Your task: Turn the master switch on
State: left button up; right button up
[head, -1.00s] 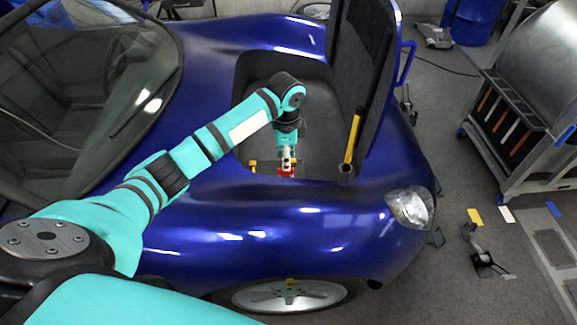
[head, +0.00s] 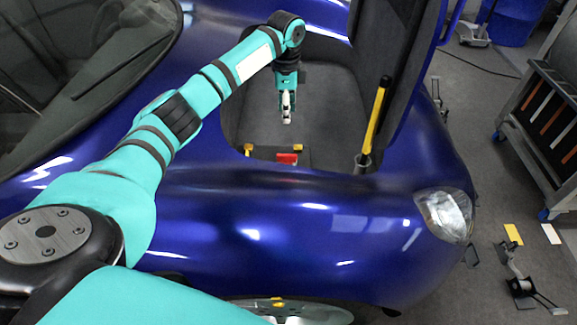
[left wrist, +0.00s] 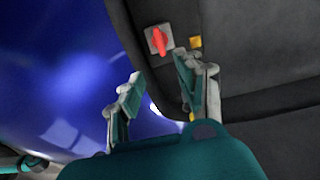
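The master switch is a red handle on a pale grey plate, set in the dark open bay of the blue car. In the head view the switch (head: 288,158) sits near the bay's front edge between two yellow pieces. In the left wrist view the red handle (left wrist: 158,40) lies lengthwise, nearly upright in the picture. My left gripper (head: 287,118) hangs in the bay, apart from the switch and behind it in the head view. In the left wrist view its fingers (left wrist: 160,72) are spread with nothing between them. My right gripper is not in view.
A raised dark lid (head: 400,80) stands at the bay's right side. A yellow-handled bar (head: 376,115) stands beside it. A small yellow piece (left wrist: 195,42) is next to the switch. The bay floor (head: 325,115) around my gripper is mostly clear.

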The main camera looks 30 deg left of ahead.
pick_arm(q)
jog(key=b, duration=0.2)
send_over(287, 154)
jog(key=f, duration=0.9)
jog(key=shift+s+f, duration=0.2)
jog(key=shift+f, duration=0.05)
notch_tip(287, 154, down, 8)
jog(key=shift+w+f+b, duration=0.1)
jog(key=shift+b, duration=0.85)
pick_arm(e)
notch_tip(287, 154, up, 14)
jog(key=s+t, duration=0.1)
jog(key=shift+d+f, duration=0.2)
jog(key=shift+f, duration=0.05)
pick_arm(q)
grip_shut()
